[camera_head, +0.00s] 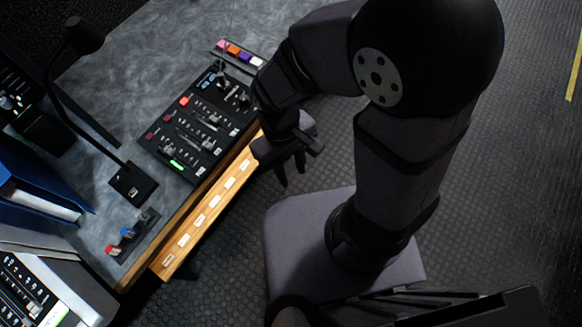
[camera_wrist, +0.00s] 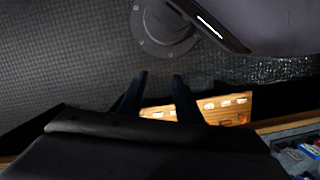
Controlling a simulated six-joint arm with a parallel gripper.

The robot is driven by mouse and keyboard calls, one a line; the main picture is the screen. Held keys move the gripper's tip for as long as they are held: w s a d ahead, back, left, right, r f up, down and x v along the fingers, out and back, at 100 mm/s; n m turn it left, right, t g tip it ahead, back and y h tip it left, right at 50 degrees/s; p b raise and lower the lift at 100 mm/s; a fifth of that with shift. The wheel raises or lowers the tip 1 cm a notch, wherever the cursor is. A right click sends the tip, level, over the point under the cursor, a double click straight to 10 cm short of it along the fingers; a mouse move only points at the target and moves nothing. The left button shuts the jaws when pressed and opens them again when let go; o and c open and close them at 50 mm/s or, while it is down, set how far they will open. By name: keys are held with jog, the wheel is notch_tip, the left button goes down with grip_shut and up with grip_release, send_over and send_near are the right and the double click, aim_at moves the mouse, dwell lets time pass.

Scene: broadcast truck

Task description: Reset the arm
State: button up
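My gripper (camera_head: 292,172) hangs from my bent arm in the head view, just off the wooden front edge of the desk and above the floor. Its two dark fingers point down. In the wrist view the fingers of my gripper (camera_wrist: 160,78) stand apart with a clear gap and nothing between them. The light wooden strip with white labels (camera_head: 212,210) lies beside it in the head view. The same strip (camera_wrist: 238,101) shows behind the fingers in the wrist view.
The grey desk (camera_head: 130,75) holds a black control panel (camera_head: 200,125), a strip of coloured blocks (camera_head: 240,55), a black lamp (camera_head: 133,183) and a small rack of coloured pieces (camera_head: 130,236). A blue binder (camera_head: 40,190) stands left. The dark floor (camera_head: 500,190) at right is clear.

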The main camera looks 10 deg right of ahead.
jog(key=w+d+r+m+t+y, duration=0.15)
jog(key=w+d+r+m, duration=0.3)
jog(key=d, duration=0.45)
notch_tip(320, 180, up, 12)
jog(key=m+p, duration=0.1)
jog(key=p, duration=1.1)
jog(key=shift+s+d, duration=0.2)
jog(key=shift+s, duration=0.05)
jog(key=shift+t+h, duration=0.25)
notch_tip(320, 180, down, 21)
jog(key=b, duration=2.1)
jog(key=shift+f, duration=0.15)
